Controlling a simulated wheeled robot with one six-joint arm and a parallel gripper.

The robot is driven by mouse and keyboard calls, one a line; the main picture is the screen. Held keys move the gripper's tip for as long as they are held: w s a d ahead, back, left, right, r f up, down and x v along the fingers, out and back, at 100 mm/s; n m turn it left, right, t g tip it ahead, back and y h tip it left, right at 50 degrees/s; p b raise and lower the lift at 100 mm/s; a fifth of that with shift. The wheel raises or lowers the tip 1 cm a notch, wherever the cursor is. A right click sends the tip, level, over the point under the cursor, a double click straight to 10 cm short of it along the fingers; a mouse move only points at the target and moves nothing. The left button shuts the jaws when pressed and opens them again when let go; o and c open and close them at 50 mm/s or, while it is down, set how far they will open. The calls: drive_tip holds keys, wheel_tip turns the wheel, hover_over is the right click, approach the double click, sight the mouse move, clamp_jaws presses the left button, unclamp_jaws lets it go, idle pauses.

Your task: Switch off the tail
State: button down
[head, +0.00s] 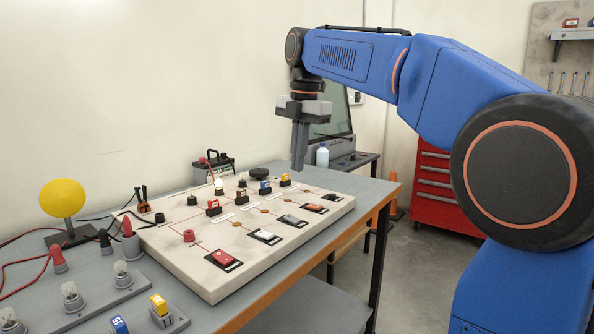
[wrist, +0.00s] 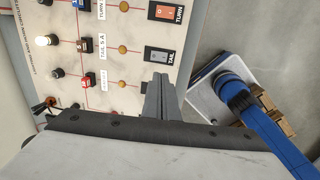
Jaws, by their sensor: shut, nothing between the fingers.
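The TAIL switch (wrist: 157,55) is a grey rocker in a black frame, with its label beside it in the wrist view. In the head view it appears to be the grey rocker (head: 291,220) in the middle of the front row. Which side is pressed cannot be told. A bulb (wrist: 45,40) glows at the far end of its row; the lit bulb (head: 219,185) also shows in the head view. My gripper (head: 299,168) is shut and empty, pointing down above the board. In the wrist view its fingers (wrist: 159,80) partly hide the neighbouring switch.
The pale board (head: 185,270) lies on a grey workbench (head: 384,196). The orange TURN switch (wrist: 165,12) neighbours TAIL. A red rocker (head: 223,259) is at the row's left. Several coloured fuses stand behind the switches.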

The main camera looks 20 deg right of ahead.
sight(289, 216)
drive_tip(key=shift+w+r, duration=0.1)
idle(0.3)
drive_tip(key=shift+w+a+r, duration=0.1)
drive_tip(key=shift+w+r, duration=0.1)
drive_tip(key=shift+w, duration=0.5)
drive_tip(key=shift+f, duration=0.15)
drive_tip(key=f, duration=0.4)
drive_tip(key=w+f, duration=0.1)
drive_tip(key=f, duration=0.4)
drive_tip(key=a+f, duration=0.1)
drive_tip(key=f, duration=0.3)
drive_tip(key=shift+w+f, duration=0.2)
drive_tip(key=shift+f, duration=0.15)
